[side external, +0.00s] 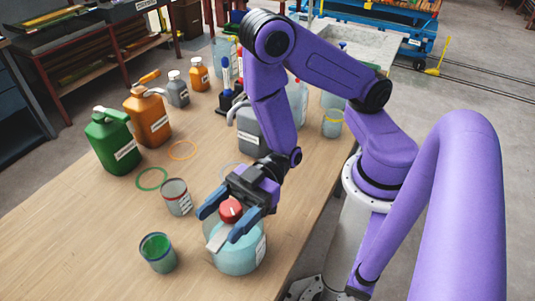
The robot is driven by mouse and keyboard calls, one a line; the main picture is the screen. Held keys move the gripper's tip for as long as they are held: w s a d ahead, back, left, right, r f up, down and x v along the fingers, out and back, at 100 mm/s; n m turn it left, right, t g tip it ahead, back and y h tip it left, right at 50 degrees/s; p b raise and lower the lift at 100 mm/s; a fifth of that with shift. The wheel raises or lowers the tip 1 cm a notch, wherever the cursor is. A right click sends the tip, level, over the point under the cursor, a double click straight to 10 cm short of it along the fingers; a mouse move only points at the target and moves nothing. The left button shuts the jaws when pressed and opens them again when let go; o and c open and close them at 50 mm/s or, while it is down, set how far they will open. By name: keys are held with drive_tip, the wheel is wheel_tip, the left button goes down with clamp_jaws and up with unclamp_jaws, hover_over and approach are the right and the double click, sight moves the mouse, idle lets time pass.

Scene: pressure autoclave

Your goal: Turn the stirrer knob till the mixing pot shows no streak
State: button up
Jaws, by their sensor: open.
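The mixing pot (240,258) is a pale blue see-through vessel with a label, near the front edge of the wooden table. A red stirrer knob (231,210) sits on top of it, with a white mark on its face. My gripper (212,223) is open, with its blue fingers around or beside the knob; I cannot tell if they touch it. The fingers and the pot's lid hide part of the pot's top. I cannot make out any streak in the pot at this size.
A cup with green contents (158,253) and a grey labelled can (177,197) stand left of the pot. A green jug (112,142) and an orange jug (148,117) stand farther back, with green and orange rings (183,150) nearby. The table's left front is clear.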

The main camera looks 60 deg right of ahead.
drive_tip(key=shift+s+n+g, duration=0.1)
drive_tip(key=shift+n+g, duration=1.2)
drive_tip(key=shift+g, duration=0.8)
drive_tip(key=w+d, duration=0.1)
drive_tip(key=d, duration=1.6)
drive_tip(key=shift+d, duration=0.2)
drive_tip(key=shift+w, duration=0.1)
